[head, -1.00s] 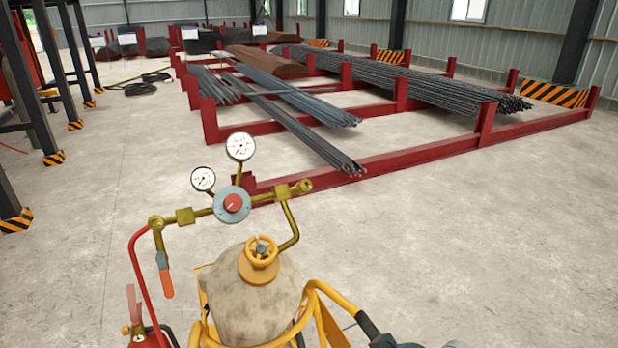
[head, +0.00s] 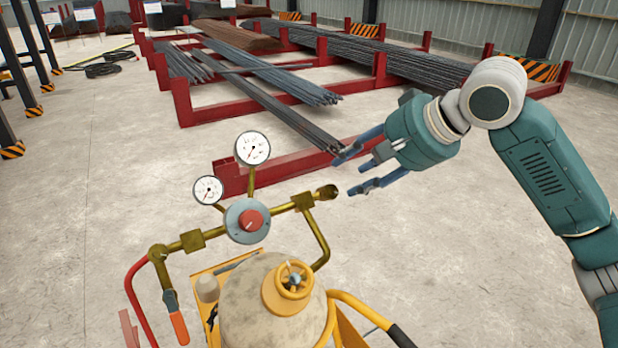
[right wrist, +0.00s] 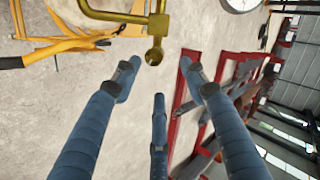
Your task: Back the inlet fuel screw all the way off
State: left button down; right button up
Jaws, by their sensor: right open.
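The brass regulator assembly (head: 247,221), with two white dials and a red centre knob (head: 251,220), stands above a tan gas cylinder (head: 262,318). At its right end is a brass end fitting (head: 328,192), which looks like the inlet fuel screw; I cannot be sure. In the right wrist view the fitting (right wrist: 154,55) shows as a round end with a dark notch, just beyond the fingertips. My right gripper (head: 347,175) is open and empty, its blue fingers pointing left at the fitting, apart from it. My left gripper is out of view.
A yellow valve handwheel (head: 293,279) tops the cylinder, and a yellow cart handle (head: 362,310) curves beside it. A red hose (head: 134,295) hangs at left. Red racks with steel bars (head: 262,97) stand behind.

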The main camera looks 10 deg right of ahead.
aim_at(332, 190)
jog(key=p+x, duration=0.1)
jog(key=x, duration=0.2)
jog(key=p+x, duration=0.2)
jog(key=x, duration=0.2)
jog(key=shift+s+d+f, duration=0.15)
jog(key=shift+f, duration=0.2)
jog(key=shift+w+a+f+p, duration=0.2)
jog(key=shift+w+f+p, duration=0.15)
jog(key=shift+f, duration=0.25)
jog(key=shift+s+d, duration=0.1)
jog(key=c, duration=0.6)
grip_shut()
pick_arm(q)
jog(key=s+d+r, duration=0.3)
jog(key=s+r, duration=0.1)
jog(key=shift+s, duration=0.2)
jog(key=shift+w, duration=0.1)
pick_arm(e)
jog(key=shift+r, duration=0.1)
